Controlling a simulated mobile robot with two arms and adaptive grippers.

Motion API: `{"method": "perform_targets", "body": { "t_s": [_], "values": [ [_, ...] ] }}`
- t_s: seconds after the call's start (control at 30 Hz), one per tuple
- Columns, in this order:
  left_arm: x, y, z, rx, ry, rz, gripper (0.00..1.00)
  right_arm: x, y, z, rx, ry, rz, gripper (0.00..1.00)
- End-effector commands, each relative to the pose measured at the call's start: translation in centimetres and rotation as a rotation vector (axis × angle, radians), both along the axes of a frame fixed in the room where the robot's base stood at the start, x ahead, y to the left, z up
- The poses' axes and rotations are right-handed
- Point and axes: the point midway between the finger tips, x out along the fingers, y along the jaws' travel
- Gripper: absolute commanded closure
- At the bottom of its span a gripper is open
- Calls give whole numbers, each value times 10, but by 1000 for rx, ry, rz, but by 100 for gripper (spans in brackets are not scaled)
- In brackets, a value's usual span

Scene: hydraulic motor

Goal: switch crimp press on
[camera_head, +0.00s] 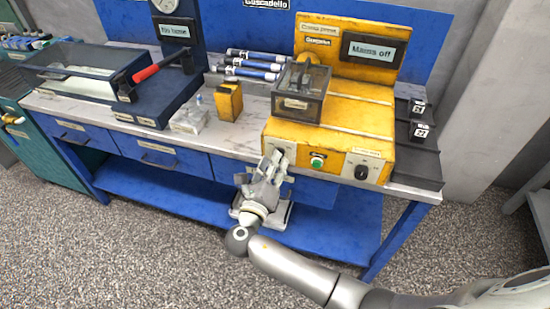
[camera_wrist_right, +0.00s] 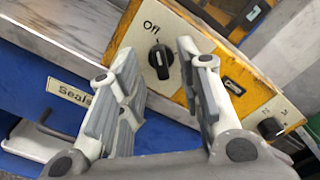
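The yellow crimp press (camera_head: 335,110) stands on the bench, and its display (camera_head: 373,50) reads "Mains off". In the right wrist view a black rotary switch (camera_wrist_right: 160,61) on the press's front panel is labelled "Off". My right gripper (camera_head: 275,166) is in front of the left part of that panel and mostly hides this switch in the head view. In the right wrist view its fingers are spread apart, with the switch showing between their tips; contact is not clear. My left gripper is not in view.
A green button (camera_head: 317,161) and a second black knob (camera_head: 361,173) sit right of my gripper on the same panel. Blue drawers (camera_head: 160,153) lie below the bench top.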

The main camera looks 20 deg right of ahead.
Motion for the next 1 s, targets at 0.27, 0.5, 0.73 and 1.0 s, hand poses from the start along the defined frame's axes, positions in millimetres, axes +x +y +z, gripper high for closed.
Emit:
{"method": "perform_targets", "body": {
  "t_s": [0.27,0.5,0.73,1.0],
  "values": [
    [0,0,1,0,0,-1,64,20,-14,0,-1,1,0,67],
    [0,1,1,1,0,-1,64,21,-15,-1,1,1,0,67],
    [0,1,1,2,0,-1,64,21,-15,-1,1,1,0,93],
    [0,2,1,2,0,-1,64,21,-15,-1,3,-1,0,100]
  ]
}}
